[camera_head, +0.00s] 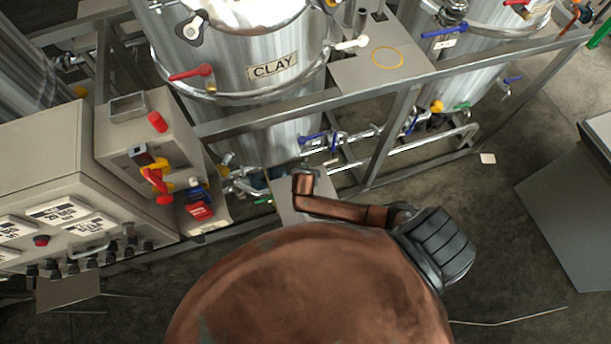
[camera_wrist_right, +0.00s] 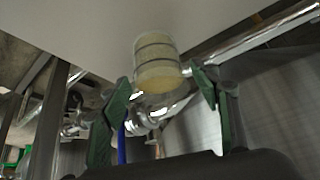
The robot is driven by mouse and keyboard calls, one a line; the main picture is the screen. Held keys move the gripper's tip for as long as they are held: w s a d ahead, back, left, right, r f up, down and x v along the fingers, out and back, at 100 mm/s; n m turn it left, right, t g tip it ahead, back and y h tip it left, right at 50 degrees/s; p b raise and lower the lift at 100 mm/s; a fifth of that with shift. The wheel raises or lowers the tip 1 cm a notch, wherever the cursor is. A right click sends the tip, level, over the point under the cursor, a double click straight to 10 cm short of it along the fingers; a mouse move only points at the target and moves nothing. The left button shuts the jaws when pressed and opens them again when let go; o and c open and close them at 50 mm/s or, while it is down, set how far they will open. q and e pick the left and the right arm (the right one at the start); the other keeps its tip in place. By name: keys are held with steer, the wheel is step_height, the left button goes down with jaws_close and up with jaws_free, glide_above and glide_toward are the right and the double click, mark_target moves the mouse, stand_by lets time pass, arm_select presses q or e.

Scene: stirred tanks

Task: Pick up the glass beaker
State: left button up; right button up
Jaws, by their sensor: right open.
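In the right wrist view a short, pale cylinder with dark bands and a yellowish end (camera_wrist_right: 157,62) shows just beyond my fingertips. It looks like glass and may be the beaker, but I cannot tell for sure. My right gripper (camera_wrist_right: 160,92) is open, with its green-padded fingers to either side of the view and nothing held between them. The cylinder appears between and ahead of the fingertips, with no contact visible. In the head view I make out no beaker. A bare yellow ring (camera_head: 388,57) marks the grey plate between the tanks. My left gripper is in neither view.
A steel tank labelled CLAY (camera_head: 272,67) stands behind a grey metal frame (camera_head: 392,135), with another tank (camera_head: 470,55) to the right. Blue-handled valves (camera_head: 318,137) and pipes run below. A control cabinet (camera_head: 60,170) stands at left. Floor (camera_head: 500,260) shows at lower right.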

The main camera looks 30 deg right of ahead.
steer(key=c, duration=1.3)
steer(key=shift+c, duration=1)
steer(key=shift+r, duration=0.15)
